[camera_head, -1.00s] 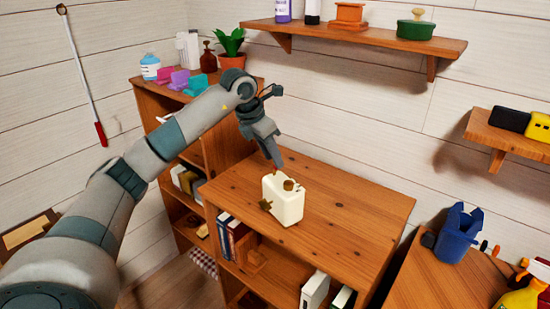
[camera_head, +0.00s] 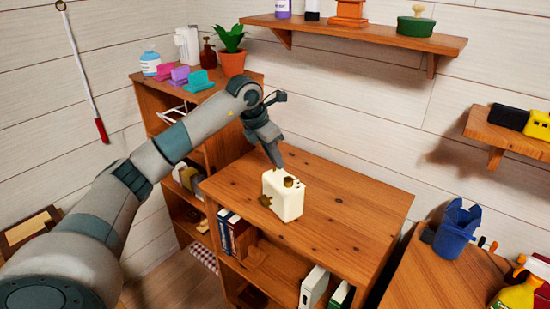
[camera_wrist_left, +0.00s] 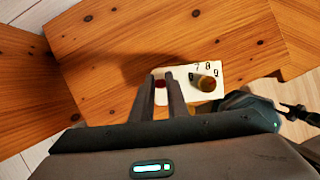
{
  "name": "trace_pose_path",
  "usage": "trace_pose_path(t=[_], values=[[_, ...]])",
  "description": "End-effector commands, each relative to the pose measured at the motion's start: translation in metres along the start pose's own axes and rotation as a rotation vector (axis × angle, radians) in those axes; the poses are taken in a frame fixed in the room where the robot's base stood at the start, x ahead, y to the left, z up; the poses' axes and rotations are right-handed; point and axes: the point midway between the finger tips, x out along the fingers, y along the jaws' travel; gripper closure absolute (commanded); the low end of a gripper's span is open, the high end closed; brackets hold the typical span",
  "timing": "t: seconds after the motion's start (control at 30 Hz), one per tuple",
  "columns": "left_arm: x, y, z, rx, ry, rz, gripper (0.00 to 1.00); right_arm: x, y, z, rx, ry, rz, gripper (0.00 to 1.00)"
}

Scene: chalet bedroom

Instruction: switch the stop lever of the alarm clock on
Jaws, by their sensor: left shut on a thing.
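The alarm clock (camera_head: 288,203) is a cream box with brass knobs, standing on the wooden bookcase top. In the left wrist view, its cream face (camera_wrist_left: 210,70) shows dark digits and a round brass knob (camera_wrist_left: 207,83). My left gripper (camera_head: 279,166) reaches down to the clock's top from behind. In the left wrist view, my left gripper (camera_wrist_left: 163,75) has its fingers close together over one end of the clock, shut on a small red part (camera_wrist_left: 160,83), which looks like the stop lever. The fingers mostly hide that part. My right gripper is out of view.
The bookcase top (camera_head: 350,205) is bare around the clock. A taller shelf behind my arm holds a potted plant (camera_head: 231,50) and coloured items. A wall shelf (camera_head: 350,33) hangs above. A blue container (camera_head: 457,230) and a yellow spray bottle (camera_head: 517,292) stand at the right.

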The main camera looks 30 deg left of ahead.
Motion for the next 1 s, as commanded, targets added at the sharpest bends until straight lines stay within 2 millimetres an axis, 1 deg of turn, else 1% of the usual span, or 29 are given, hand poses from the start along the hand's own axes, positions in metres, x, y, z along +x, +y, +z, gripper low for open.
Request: trace_pose_path(t=[0.13, 0.3, 0.43, 0.67, 0.7, 0.77, 0.8, 1.0], values=[[-0.002, 0.001, 0.005, -0.001, 0.050, 0.001, 1.00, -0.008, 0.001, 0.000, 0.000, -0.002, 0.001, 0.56], [0.001, 0.000, 0.008, -0.001, 0.130, 0.001, 1.00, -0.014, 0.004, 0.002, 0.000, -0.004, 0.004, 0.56], [0.003, 0.001, 0.007, -0.001, 0.159, 0.001, 1.00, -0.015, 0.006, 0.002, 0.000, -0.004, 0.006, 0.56], [0.004, 0.000, 0.007, -0.001, 0.160, 0.001, 1.00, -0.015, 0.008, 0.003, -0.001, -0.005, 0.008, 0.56], [0.004, 0.000, 0.007, 0.000, 0.160, 0.001, 0.84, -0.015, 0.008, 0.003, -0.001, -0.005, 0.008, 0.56], [0.004, 0.000, 0.007, 0.000, 0.160, 0.001, 0.70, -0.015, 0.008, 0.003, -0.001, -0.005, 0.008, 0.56], [0.004, 0.000, 0.007, 0.000, 0.160, 0.001, 0.67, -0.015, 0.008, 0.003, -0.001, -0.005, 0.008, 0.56], [0.004, 0.000, 0.007, 0.000, 0.159, 0.000, 0.67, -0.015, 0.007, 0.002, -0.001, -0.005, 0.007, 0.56]])
